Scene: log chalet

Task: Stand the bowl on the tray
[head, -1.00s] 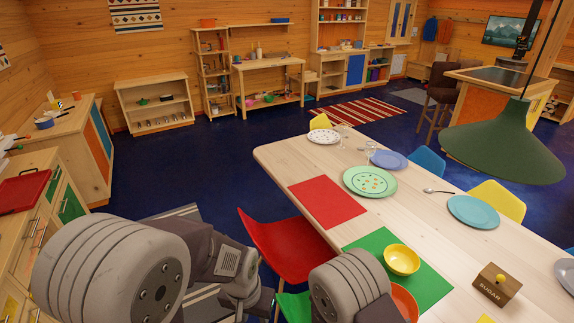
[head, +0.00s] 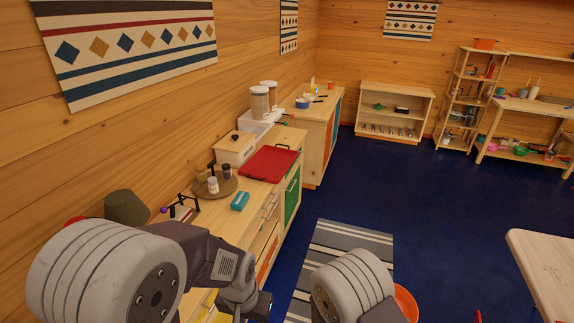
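The red tray (head: 268,163) lies on the wooden counter along the left wall, empty as far as I see. An orange bowl (head: 407,300) shows only in part at the bottom, beside my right arm. It keeps the same place in the picture while the room turns, so my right gripper carries it; the gripper itself is hidden behind the arm. The bowl is well short of the tray. My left gripper (head: 256,306) shows partly at the bottom edge, below and in front of the counter; its fingers are not clear.
On the counter near the tray are a round board with jars (head: 213,187), a teal box (head: 240,201) and a white box (head: 236,149). A striped rug (head: 345,255) lies on clear blue floor. A pale table corner (head: 540,260) is at right.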

